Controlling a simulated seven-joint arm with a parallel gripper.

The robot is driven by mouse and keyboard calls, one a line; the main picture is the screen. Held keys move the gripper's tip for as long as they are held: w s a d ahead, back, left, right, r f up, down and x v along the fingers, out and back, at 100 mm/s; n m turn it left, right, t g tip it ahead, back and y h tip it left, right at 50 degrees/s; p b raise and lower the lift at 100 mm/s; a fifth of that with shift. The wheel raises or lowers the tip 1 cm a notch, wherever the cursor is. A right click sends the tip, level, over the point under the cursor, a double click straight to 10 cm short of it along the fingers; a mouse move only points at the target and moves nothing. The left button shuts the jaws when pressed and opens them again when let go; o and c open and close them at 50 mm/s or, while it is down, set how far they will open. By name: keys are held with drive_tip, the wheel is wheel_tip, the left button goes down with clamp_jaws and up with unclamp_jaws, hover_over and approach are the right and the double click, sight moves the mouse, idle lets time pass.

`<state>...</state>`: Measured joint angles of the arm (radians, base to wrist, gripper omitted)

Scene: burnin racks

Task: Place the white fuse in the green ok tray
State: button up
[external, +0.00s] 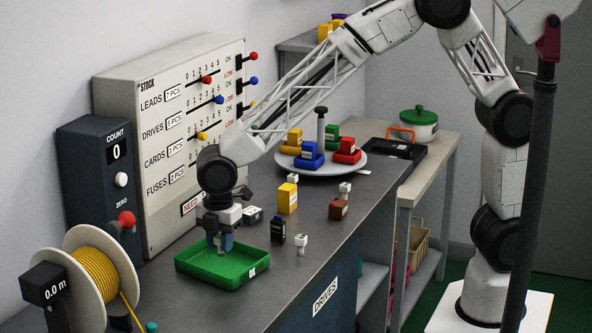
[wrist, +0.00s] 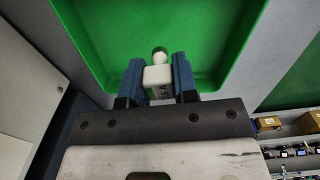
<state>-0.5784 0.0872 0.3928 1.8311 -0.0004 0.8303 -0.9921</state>
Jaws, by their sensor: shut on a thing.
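The white fuse (wrist: 158,80) is between the two blue fingers of my gripper (wrist: 158,85) in the wrist view, with its rounded end pointing into the tray and dark print on its side. The green ok tray (wrist: 225,50) fills the space beyond the fingertips. In the external view my gripper (external: 220,245) points down over the left part of the green tray (external: 225,281), which is labelled OK. The fuse is mostly hidden by the fingers there, and I cannot tell whether it touches the tray floor. The visible tray floor is bare.
Right of the tray stand a dark block (external: 278,231), another small white fuse-like piece (external: 301,244), a yellow block (external: 287,198) and a brown block (external: 338,209). A cable spool (external: 92,275) is at left. The stock panel (external: 165,130) rises behind.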

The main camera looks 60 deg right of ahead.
sight(221, 255)
drive_tip(key=shift+f, duration=1.45)
drive_tip(key=shift+f, duration=0.15)
drive_tip(key=o, duration=0.9)
wheel_tip(221, 255, up, 12)
drive_tip(key=shift+r, duration=0.1)
